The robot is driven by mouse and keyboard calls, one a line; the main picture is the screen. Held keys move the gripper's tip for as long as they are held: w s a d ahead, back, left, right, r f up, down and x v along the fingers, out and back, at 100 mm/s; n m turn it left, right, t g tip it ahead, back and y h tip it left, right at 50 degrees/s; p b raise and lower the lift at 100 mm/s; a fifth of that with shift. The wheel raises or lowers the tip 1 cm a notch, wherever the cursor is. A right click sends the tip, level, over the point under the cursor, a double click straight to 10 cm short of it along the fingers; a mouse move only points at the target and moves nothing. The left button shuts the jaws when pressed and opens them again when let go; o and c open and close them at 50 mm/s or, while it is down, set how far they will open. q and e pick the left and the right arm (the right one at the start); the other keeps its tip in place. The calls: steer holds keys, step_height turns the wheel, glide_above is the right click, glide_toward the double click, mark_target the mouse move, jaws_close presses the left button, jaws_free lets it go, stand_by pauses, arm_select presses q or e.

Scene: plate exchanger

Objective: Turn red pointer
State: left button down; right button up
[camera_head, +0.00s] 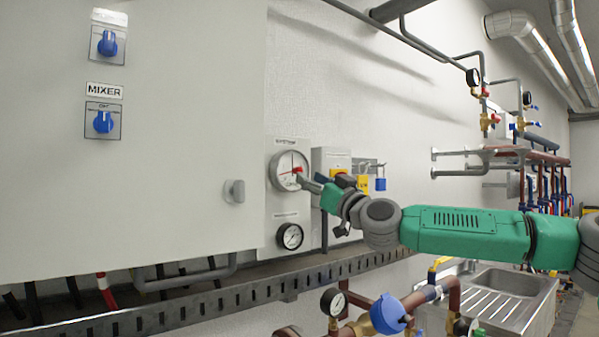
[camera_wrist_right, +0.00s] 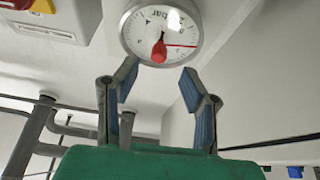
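The round white gauge (camera_head: 288,171) with a red pointer is on the wall panel right of the large cabinet. In the right wrist view the gauge (camera_wrist_right: 148,22) is at the top, and its red pointer (camera_wrist_right: 159,50) has a wide red knob end and a thin red needle reaching right. My right gripper (camera_head: 305,180) is at the gauge's lower right edge in the head view. In the right wrist view its two fingers (camera_wrist_right: 158,88) are spread apart, with nothing between them, just short of the red knob. My left gripper is in neither view.
A smaller gauge (camera_head: 290,236) sits below. A switch box (camera_head: 331,162) with a yellow and red switch and a blue padlock (camera_head: 380,184) are close on the right. The cabinet (camera_head: 150,200) with a handle (camera_head: 234,191) stands left. Pipes and a sink (camera_head: 500,290) are at lower right.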

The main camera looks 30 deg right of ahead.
mark_target(300, 171)
steer(key=x, duration=0.5)
steer(key=shift+d+p, duration=0.2)
steer(key=shift+p, duration=0.1)
steer(key=shift+a, duration=0.1)
jaws_close()
